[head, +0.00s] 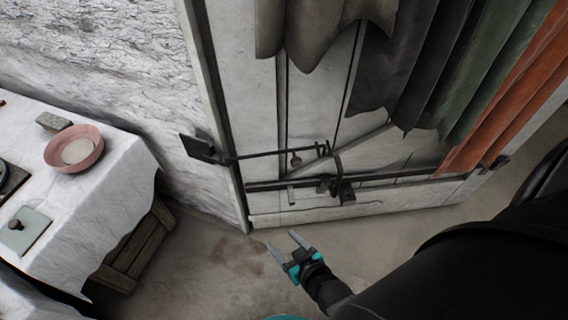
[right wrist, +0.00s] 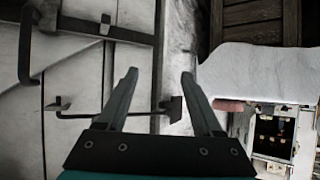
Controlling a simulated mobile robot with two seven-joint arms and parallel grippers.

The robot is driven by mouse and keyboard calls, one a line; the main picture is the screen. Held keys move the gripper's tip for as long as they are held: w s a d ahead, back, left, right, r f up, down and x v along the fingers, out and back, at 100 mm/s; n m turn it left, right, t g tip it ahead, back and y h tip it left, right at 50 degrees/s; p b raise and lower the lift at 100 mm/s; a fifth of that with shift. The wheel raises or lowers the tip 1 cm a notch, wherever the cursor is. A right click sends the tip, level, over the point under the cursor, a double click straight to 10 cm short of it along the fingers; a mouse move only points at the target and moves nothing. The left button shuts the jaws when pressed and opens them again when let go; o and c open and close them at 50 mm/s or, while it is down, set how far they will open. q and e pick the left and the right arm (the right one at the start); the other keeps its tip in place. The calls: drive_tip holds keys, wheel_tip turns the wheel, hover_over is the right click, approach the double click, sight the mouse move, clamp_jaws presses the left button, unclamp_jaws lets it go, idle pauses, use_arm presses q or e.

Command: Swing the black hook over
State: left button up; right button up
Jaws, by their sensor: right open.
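The black hook (head: 270,154) is a long thin bar running across the pale plank door, from a dark plate (head: 197,148) at the left post to an upturned end near the door's middle. Below it runs a dark iron strap with a latch bracket (head: 343,190). My right gripper (head: 282,241) is open and empty, in front of the door's lower left corner in the head view. In the right wrist view, the hook (right wrist: 85,116) passes behind one finger of the gripper (right wrist: 160,75), and the plate (right wrist: 172,108) shows between the fingers. No contact shows. My left gripper is out of view.
A white-clothed table (head: 125,165) stands left with a pink bowl (head: 88,137) and a small grey block (head: 54,122). A wooden crate (head: 138,247) is beside it on the floor. Grey, green and orange cloths (head: 470,70) hang over the door. Floor before the door is clear.

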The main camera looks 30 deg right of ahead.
drive_tip(key=w+d+r+m+t+h+b, duration=0.1)
drive_tip(key=w+d+r+m+t+h, duration=0.15)
drive_tip(key=r, duration=0.25)
drive_tip(key=m+t+h+b, duration=0.1)
drive_tip(key=m+t+h, duration=0.1)
drive_tip(key=t+h, duration=0.15)
approach(298, 166)
drive_tip(key=shift+n+g, duration=0.25)
drive_tip(key=shift+g, duration=0.05)
drive_tip(key=b+x, duration=0.1)
drive_tip(key=x, duration=0.2)
drive_tip(key=b+x, duration=0.1)
drive_tip(key=x, duration=0.2)
drive_tip(key=b+x, duration=0.1)
drive_tip(key=x, duration=0.2)
drive_tip(key=shift+w+r+b, duration=0.35)
drive_tip(key=shift+w+b, duration=0.05)
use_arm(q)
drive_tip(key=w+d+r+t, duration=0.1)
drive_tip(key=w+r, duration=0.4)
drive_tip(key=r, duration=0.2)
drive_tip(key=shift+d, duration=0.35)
use_arm(e)
drive_tip(key=shift+x, duration=0.8)
drive_tip(key=shift+c, duration=0.4)
clamp_jaws()
drive_tip(key=shift+s, duration=0.1)
